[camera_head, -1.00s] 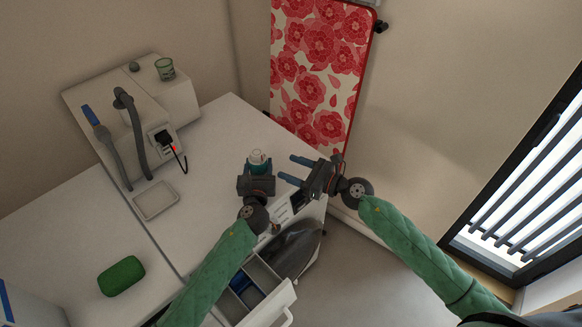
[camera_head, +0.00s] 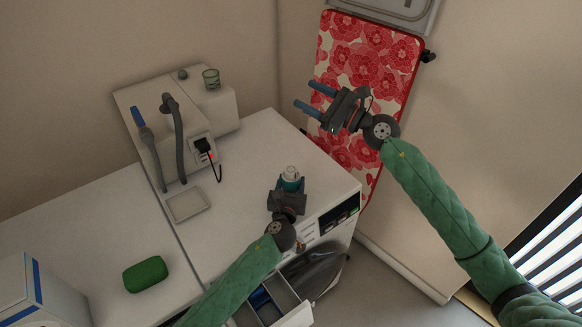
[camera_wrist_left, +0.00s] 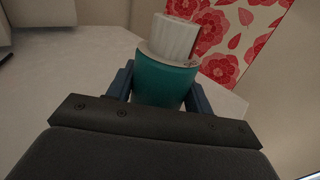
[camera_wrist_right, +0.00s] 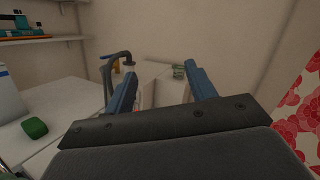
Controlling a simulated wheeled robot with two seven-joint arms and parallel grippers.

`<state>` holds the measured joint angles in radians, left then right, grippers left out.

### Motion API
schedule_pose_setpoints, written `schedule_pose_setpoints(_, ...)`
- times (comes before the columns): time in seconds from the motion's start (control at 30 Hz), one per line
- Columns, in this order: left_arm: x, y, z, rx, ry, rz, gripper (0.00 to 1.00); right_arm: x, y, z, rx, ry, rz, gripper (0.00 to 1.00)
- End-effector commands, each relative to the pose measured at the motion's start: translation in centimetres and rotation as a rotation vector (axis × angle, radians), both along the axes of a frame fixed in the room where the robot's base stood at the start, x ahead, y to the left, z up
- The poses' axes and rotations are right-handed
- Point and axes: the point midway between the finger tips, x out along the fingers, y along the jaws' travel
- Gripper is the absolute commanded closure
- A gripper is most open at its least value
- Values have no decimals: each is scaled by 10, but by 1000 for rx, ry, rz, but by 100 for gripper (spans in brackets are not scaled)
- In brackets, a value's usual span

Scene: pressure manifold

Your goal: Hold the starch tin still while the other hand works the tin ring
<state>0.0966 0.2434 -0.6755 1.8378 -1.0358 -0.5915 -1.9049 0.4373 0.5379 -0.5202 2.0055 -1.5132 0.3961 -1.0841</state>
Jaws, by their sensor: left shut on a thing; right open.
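The starch tin (camera_head: 291,181) is a teal can with a white ribbed top, standing upright near the right end of the white counter. It fills the middle of the left wrist view (camera_wrist_left: 165,80). My left gripper (camera_head: 290,187) is shut on it, with a blue finger on each side of the teal body. The white top (camera_wrist_left: 175,37) is uncovered; I cannot make out a separate tin ring. My right gripper (camera_head: 311,97) is open and empty, raised above and to the right of the tin, in front of the floral board. Its two blue fingers are apart in the right wrist view (camera_wrist_right: 160,85).
A white unit with a grey hose (camera_head: 174,135) and a black plug stands at the back left. A shallow tray (camera_head: 186,206) and green block (camera_head: 146,274) lie on the counter. An open drawer (camera_head: 270,303) and dark iron (camera_head: 316,268) are at the front. A red floral board (camera_head: 370,60) leans behind.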

Motion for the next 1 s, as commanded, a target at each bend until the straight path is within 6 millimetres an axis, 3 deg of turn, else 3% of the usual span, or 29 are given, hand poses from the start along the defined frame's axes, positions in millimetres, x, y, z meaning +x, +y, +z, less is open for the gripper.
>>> schedule_pose_setpoints(0.2, 0, 0, -1, 0, 1, 0, 73, 7, 29, 53, -23, -85, 43, 44)
schedule_pose_setpoints(0.5, 0, 0, -1, 0, 1, 0, 73, 9, 71, 110, -82, -189, 102, 44)
schedule_pose_setpoints(0.8, 0, 0, -1, 0, 1, 0, 73, 1, 117, 146, -198, -280, 180, 44)
schedule_pose_setpoints(1.0, 0, 0, -1, 0, 1, 0, 73, -5, 147, 154, -316, -327, 240, 44)
